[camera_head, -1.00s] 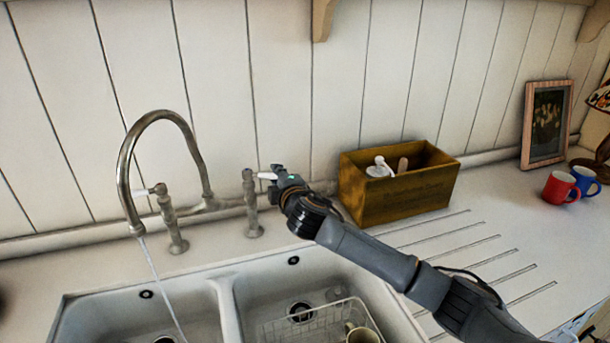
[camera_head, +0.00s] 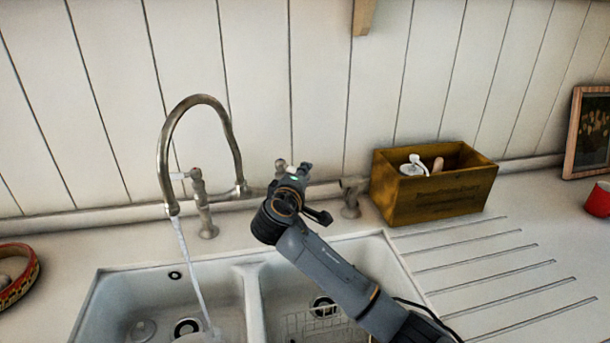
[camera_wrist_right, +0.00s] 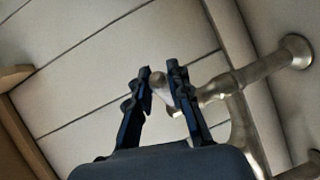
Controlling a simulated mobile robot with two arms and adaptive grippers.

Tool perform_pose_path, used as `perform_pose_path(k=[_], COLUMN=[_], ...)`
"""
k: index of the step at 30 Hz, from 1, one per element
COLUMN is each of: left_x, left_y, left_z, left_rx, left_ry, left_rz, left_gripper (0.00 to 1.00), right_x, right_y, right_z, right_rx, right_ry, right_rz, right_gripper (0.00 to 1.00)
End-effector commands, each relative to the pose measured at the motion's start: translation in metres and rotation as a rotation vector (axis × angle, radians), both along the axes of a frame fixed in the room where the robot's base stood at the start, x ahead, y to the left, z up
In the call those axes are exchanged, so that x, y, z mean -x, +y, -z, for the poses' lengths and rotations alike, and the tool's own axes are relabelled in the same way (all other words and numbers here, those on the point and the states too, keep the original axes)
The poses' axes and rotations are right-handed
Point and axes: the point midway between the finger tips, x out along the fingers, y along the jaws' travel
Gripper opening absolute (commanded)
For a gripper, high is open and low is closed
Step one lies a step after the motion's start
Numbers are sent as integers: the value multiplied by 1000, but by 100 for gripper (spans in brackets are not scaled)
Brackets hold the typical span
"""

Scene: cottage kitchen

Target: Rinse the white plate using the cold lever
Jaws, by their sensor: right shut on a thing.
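My right gripper (camera_head: 297,172) is at the right-hand handle of the metal tap (camera_head: 203,102). In the right wrist view its fingers (camera_wrist_right: 162,84) are closed around the tap lever (camera_wrist_right: 161,92), with the metal tap body beside them. The gripper hides most of that handle in the head view. The left-hand lever (camera_head: 179,176) is free. Water (camera_head: 191,262) runs from the spout into the left basin. I cannot clearly make out the white plate; the bottom edge cuts off the basin where the stream lands. My left gripper is not in view.
The double sink's divider (camera_head: 250,292) separates the basins, with a wire rack (camera_head: 312,323) in the right one. A wooden box (camera_head: 432,202) with bottles stands right of the tap. A metal fitting (camera_head: 351,198) is beside it. A red patterned bowl (camera_head: 18,285) is at far left.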

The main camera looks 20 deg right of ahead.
Motion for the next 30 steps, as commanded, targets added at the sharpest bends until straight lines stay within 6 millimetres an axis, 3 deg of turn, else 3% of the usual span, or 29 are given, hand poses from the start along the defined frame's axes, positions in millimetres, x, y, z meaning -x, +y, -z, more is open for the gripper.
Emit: perform_pose_path(k=[8,9,12,13,23,30], left_x=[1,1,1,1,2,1], left_y=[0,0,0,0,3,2], left_z=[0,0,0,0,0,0], left_rx=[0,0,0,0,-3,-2], left_ry=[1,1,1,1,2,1], left_rz=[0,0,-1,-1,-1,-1], left_gripper=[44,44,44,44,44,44], right_x=[0,0,0,0,2,34], right_y=[0,0,0,0,2,22], right_z=[1,1,1,1,0,-5], right_rx=[-2,-2,-2,-2,-1,-4], right_ry=[2,2,1,1,0,1], right_rz=[0,0,0,0,-1,-5], right_gripper=[0,21,41,43,43,43])
